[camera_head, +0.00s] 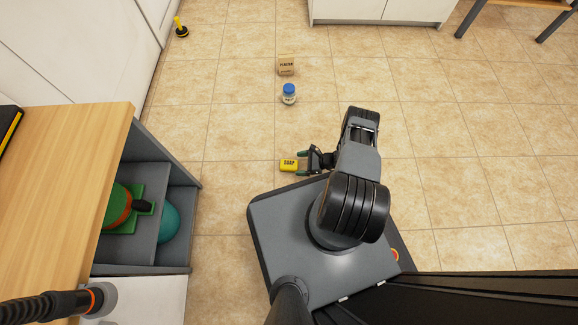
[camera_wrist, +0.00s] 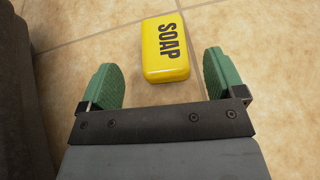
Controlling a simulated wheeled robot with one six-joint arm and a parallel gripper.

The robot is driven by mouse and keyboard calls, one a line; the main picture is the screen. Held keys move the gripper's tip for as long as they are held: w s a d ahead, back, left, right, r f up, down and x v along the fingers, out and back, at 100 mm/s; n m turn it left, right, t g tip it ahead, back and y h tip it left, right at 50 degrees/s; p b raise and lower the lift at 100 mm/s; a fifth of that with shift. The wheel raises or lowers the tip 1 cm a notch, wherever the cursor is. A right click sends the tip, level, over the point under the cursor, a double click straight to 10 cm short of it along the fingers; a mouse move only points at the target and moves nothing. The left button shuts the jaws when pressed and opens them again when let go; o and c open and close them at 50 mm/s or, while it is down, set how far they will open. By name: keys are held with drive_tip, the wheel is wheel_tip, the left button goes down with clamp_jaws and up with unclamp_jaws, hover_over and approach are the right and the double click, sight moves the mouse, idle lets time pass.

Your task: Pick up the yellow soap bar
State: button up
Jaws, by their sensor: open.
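The yellow soap bar (camera_head: 289,165) lies on the tiled floor, with "SOAP" in black on its top. My gripper (camera_head: 305,161) is open just to its right in the head view, low near the floor. In the wrist view the soap bar (camera_wrist: 165,49) lies ahead of and between the two green fingers of my gripper (camera_wrist: 163,76). Its near end reaches about the level of the fingertips. The fingers show no contact with it, and nothing is held.
A blue-capped jar (camera_head: 289,94) and a small brown box (camera_head: 286,67) stand on the floor beyond the soap. A wooden-topped shelf unit (camera_head: 117,125) with green and teal items is at left. A yellow-handled plunger-like item (camera_head: 181,29) stands far left.

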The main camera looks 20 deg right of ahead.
sight(290, 164)
drive_tip(key=shift+b+x, duration=0.95)
drive_tip(key=shift+x, duration=1.6)
drive_tip(key=shift+w+d+f, duration=0.1)
drive_tip(key=shift+c, duration=0.3)
drive_tip(key=c, duration=1)
